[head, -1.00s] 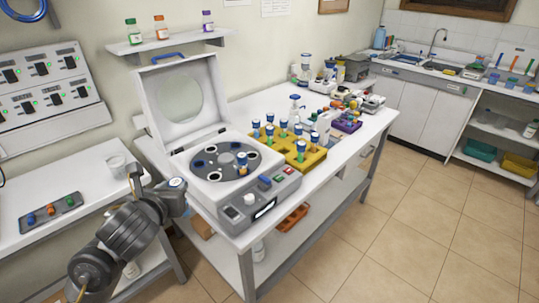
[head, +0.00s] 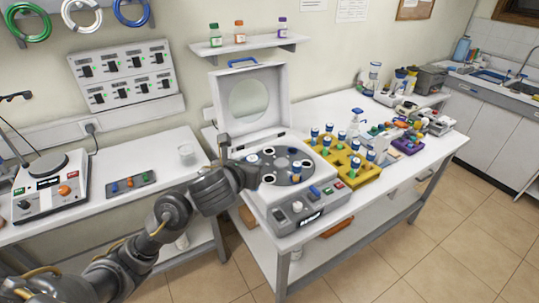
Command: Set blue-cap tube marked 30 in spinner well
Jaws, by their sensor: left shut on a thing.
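My left gripper (head: 247,174) reaches in over the left edge of the open spinner (head: 283,201). It is shut on a small capped tube (head: 269,179), of which a pale and blue top shows. Its body is mostly hidden and its mark cannot be read. The spinner's dark round rotor (head: 286,177) has several wells around its rim. A blue-cap tube (head: 297,166) stands in the rotor's right side. The held tube is over or beside the rotor's left front edge; I cannot tell its height. My right gripper is not in view.
The spinner's lid (head: 250,100) stands open behind it. A yellow rack (head: 350,172) with several blue-cap tubes is to its right.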

